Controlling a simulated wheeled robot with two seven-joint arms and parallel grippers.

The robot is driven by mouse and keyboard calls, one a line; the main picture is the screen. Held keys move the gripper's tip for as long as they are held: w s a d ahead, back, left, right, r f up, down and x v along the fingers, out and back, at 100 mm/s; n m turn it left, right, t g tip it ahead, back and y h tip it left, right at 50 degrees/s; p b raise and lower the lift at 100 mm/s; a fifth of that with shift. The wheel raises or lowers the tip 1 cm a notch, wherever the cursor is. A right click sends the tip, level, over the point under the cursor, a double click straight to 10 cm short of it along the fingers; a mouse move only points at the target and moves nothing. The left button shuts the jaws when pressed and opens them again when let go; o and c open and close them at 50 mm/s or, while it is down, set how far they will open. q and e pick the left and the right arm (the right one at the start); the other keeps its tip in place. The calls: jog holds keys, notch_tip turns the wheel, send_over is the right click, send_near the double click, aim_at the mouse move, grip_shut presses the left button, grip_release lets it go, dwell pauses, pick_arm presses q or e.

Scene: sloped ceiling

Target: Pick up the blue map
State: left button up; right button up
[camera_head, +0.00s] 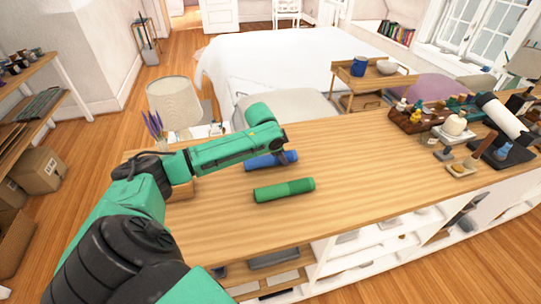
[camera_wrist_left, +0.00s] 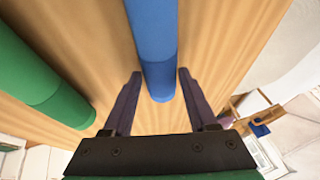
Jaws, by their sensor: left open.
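The blue map (camera_head: 258,162) is a rolled tube lying on the wooden counter, partly hidden behind my left arm in the head view. My left gripper (camera_head: 283,157) is over its right part. In the left wrist view the blue map (camera_wrist_left: 154,35) runs down between the two dark fingers of my left gripper (camera_wrist_left: 159,74), which is open. One finger is on each side of the roll, with small gaps visible. A green roll (camera_head: 284,190) lies in front of the blue map on the counter. It also shows at the left of the wrist view (camera_wrist_left: 38,75). My right gripper is not in view.
The wooden counter (camera_head: 350,165) is clear to the right of the rolls. A lamp (camera_head: 175,102) and a holder with purple stems (camera_head: 155,125) stand at its left end. A wooden rack (camera_head: 421,124) with small items and other objects fill its far right end.

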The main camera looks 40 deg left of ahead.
pick_arm(q)
jog(key=shift+w+f, duration=0.25)
jog(key=shift+f, duration=0.15)
jog(key=shift+s, duration=0.1)
grip_shut()
